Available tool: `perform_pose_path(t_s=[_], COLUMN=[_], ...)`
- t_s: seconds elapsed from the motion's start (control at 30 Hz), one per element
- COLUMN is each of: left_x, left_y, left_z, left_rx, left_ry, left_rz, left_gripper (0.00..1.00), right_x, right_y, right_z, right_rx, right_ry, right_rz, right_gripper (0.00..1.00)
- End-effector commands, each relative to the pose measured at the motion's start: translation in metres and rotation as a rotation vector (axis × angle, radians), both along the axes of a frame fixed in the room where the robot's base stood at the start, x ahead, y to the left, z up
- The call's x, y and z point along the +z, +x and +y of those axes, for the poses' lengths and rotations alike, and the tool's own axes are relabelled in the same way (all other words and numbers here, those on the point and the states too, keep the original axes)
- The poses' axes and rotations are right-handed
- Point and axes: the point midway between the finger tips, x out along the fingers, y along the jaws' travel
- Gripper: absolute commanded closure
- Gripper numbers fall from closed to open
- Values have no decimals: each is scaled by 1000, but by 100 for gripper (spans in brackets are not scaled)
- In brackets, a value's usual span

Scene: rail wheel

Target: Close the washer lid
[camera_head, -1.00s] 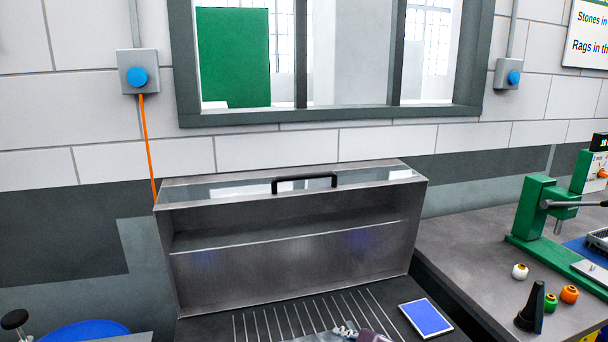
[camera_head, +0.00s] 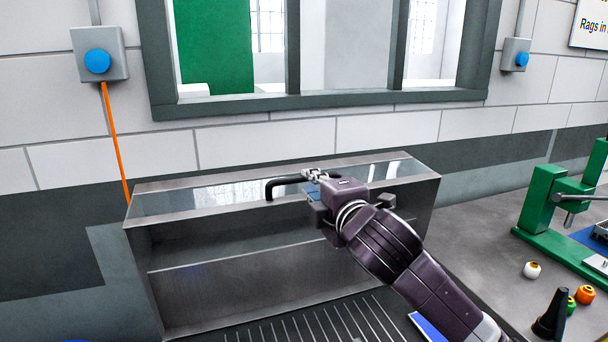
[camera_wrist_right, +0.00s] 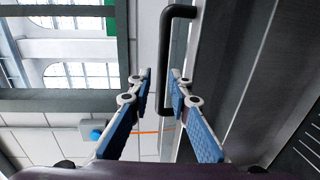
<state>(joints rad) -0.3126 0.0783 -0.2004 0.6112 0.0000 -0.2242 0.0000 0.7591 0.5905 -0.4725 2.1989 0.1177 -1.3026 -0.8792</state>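The washer lid (camera_head: 290,163) stands raised, its hollow grey metal inside facing me. A clear window strip (camera_head: 190,200) and a black bar handle (camera_head: 285,183) are on its upper edge. My right gripper (camera_head: 316,174) is at the right part of the handle and hides that end. In the right wrist view, its two blue-padded fingers (camera_wrist_right: 161,75) are apart, and the handle (camera_wrist_right: 170,65) runs between or just beyond their tips. I cannot tell whether they touch it. My left gripper is in neither view.
The slatted washer bed (camera_head: 310,325) lies below the lid. On the right, a grey bench (camera_head: 490,250) carries a green press (camera_head: 540,205), a black cone (camera_head: 553,315) and small coloured pieces. A wall with a window frame (camera_head: 300,103) stands behind.

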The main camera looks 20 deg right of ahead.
Motion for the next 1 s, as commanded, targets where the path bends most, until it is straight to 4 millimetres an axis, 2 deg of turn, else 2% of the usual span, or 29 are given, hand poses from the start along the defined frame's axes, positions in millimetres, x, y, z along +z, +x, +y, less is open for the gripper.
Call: perform_pose_path(t_s=[0.07,0.17,0.4,0.5,0.67,0.83,1.0], left_x=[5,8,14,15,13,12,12], left_y=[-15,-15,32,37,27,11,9], left_z=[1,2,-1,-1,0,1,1], left_rx=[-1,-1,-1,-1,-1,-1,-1], left_ry=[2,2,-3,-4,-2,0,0], left_rz=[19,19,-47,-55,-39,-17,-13], left_gripper=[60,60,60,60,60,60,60], right_x=[0,-2,-5,-5,-5,-5,-6], right_y=[13,25,40,41,41,41,41], right_z=[1,1,2,2,2,2,2], right_rx=[0,-1,1,1,1,1,1], right_ry=[2,1,1,1,1,1,1], right_rz=[4,3,1,1,1,1,2], right_gripper=[82,82,82,82,82,100,100])
